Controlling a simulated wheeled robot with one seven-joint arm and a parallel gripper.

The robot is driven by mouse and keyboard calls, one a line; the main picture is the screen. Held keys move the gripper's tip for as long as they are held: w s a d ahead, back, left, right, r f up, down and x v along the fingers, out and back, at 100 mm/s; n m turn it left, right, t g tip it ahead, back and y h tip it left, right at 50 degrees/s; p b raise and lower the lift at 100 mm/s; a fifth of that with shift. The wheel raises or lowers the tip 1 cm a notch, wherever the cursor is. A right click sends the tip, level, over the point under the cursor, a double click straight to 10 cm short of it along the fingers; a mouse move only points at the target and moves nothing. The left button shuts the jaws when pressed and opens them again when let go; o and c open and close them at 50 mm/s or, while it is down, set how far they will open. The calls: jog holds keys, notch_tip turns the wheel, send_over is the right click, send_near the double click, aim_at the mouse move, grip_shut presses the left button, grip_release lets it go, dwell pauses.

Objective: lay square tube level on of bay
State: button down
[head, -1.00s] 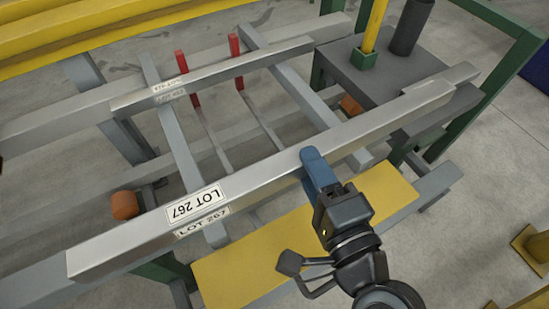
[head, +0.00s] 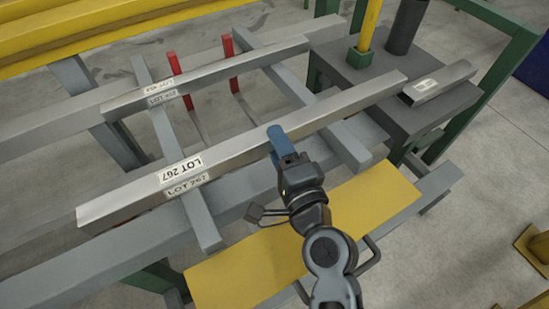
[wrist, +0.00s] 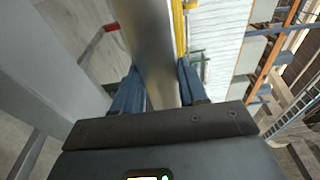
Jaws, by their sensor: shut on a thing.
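A long grey square tube (head: 235,150) with LOT 267 labels near its left end runs diagonally across the rack in the head view. My gripper (head: 276,135) is shut on it, right of its middle. In the wrist view the tube (wrist: 158,50) passes between my two blue fingers (wrist: 158,88). The tube lies over the grey cross arms (head: 182,160) of the bay; I cannot tell whether it touches them. A second labelled square tube (head: 215,80) lies across the arms farther back, by two red posts (head: 174,64).
A dark table (head: 360,62) at right holds a short labelled tube piece (head: 438,83), a yellow post (head: 369,25) and a dark cylinder (head: 407,25). A yellow plate (head: 375,205) lies in front of the rack. Green frame legs (head: 500,85) stand at right.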

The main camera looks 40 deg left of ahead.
jog(key=shift+a+f, duration=0.2)
jog(key=shift+a, duration=0.25)
jog(key=shift+f+b, duration=1.4)
jog(key=shift+f, duration=0.55)
jog(key=shift+f+b, duration=0.5)
jog(key=c, duration=0.6)
grip_release()
jog(key=shift+f, duration=0.1)
jog(key=shift+r+p, duration=0.65)
jog(key=v, duration=1.2)
jog(key=shift+f+b, duration=0.25)
jog(key=shift+b, duration=0.1)
